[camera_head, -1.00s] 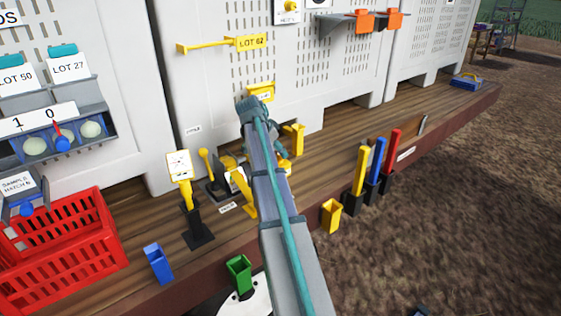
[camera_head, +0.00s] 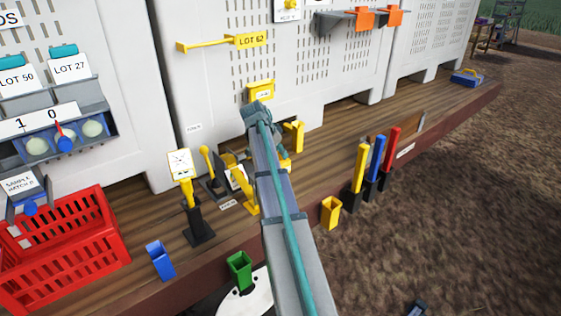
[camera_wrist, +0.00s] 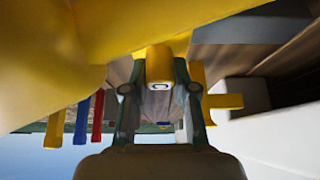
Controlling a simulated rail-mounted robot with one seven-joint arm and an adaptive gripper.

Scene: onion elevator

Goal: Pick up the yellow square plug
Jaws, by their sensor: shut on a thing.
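In the wrist view a yellow piece with a squarish, rounded-edged end (camera_wrist: 158,62) sits between the fingers of my gripper (camera_wrist: 158,80). It looks like the yellow square plug, and my gripper is shut on it. A small whitish, dark-rimmed mark shows on its near end. Its far part is hidden, so I cannot tell whether it touches anything below. In the head view my arm covers most of the gripper and the held piece.
A large yellow surface (camera_wrist: 45,60) fills the wrist view's upper left, close to my gripper. A red crate (camera_head: 65,255) is at left.

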